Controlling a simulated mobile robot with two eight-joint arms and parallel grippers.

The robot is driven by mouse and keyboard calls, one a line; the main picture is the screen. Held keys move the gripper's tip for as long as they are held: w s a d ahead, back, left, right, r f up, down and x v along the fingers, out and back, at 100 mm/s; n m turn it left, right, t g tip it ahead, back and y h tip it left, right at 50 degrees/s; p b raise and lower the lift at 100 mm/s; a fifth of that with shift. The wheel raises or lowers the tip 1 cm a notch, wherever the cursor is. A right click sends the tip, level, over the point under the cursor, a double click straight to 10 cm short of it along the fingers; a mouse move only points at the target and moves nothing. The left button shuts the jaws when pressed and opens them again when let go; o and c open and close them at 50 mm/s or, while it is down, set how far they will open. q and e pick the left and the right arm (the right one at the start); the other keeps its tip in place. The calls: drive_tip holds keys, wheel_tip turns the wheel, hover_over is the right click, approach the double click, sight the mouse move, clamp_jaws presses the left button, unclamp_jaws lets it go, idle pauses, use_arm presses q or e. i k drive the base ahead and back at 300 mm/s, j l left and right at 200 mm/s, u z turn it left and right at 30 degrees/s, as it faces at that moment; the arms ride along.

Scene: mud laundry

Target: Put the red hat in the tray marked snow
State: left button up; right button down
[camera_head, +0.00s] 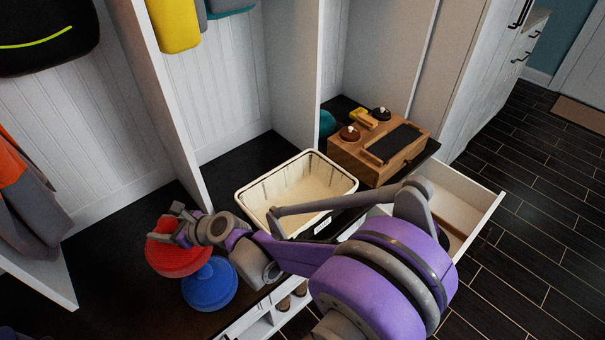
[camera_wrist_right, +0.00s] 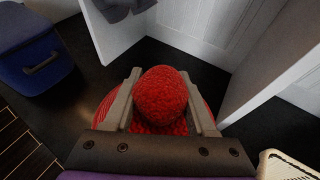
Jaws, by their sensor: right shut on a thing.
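The red hat (camera_head: 176,258) is on the dark bench at the left in the head view, beside a blue hat (camera_head: 210,285). My right gripper (camera_head: 178,232) is at the top of the red hat. In the right wrist view, the red hat (camera_wrist_right: 161,96) sits between the two fingers of the gripper (camera_wrist_right: 162,92), which are shut on its rounded top. A cream tray (camera_head: 338,182) with a small label on its front stands on the bench to the right; it looks empty. I cannot read the label. My left gripper is not in view.
A wooden box (camera_head: 350,152) with small items on top stands right of the tray. An open white drawer (camera_head: 470,213) juts out below. White upright dividers (camera_head: 165,105) split the bench. A dark blue box (camera_wrist_right: 35,55) shows in the wrist view.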

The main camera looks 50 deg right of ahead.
sight(441, 206)
drive_tip(key=z, duration=1.5)
drive_tip(key=i+l+z, duration=0.15)
drive_tip(key=l, duration=0.25)
drive_tip(key=i+l+z, duration=0.1)
drive_tip(key=i+l, duration=0.15)
drive_tip(key=l, duration=0.15)
drive_tip(key=i+l, duration=0.2)
drive_tip(key=l, duration=0.15)
drive_tip(key=i+l, duration=0.25)
drive_tip(key=l, duration=0.1)
